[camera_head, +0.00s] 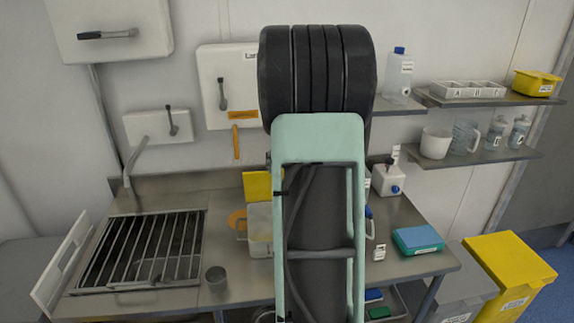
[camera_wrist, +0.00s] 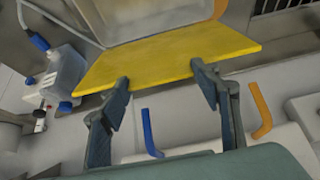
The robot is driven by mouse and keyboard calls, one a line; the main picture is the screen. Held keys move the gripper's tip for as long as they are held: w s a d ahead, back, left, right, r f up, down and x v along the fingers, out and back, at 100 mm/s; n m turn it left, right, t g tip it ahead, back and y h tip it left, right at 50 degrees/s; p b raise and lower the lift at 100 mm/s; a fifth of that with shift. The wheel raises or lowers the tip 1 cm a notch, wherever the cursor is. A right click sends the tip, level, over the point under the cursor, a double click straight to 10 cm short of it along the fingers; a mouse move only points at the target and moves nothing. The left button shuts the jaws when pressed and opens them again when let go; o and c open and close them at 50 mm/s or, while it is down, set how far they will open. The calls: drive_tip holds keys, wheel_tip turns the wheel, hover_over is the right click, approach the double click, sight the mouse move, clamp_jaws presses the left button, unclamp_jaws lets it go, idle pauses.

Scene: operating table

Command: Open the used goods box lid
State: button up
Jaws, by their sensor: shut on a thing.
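The used goods box (camera_head: 260,222) is a translucent container on the steel counter, partly hidden behind my arm in the head view. Its yellow lid (camera_head: 257,187) shows raised at the back of the box. In the wrist view the yellow lid (camera_wrist: 168,62) spans the middle, with the pale box (camera_wrist: 150,22) beyond it. My gripper (camera_wrist: 162,78) has its two fingers well apart at the lid's near edge, in contact with it. In the head view my gripper is hidden behind my arm.
A dispenser bottle with blue caps (camera_wrist: 62,72) stands left of the lid in the wrist view. A grated sink (camera_head: 145,250) and a metal cup (camera_head: 216,278) are left of the box. A teal box (camera_head: 418,240) lies at right. Shelves hang on the right wall.

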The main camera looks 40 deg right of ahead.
drive_tip(key=o, duration=1.7)
drive_tip(key=v, duration=1.2)
drive_tip(key=shift+a, duration=0.1)
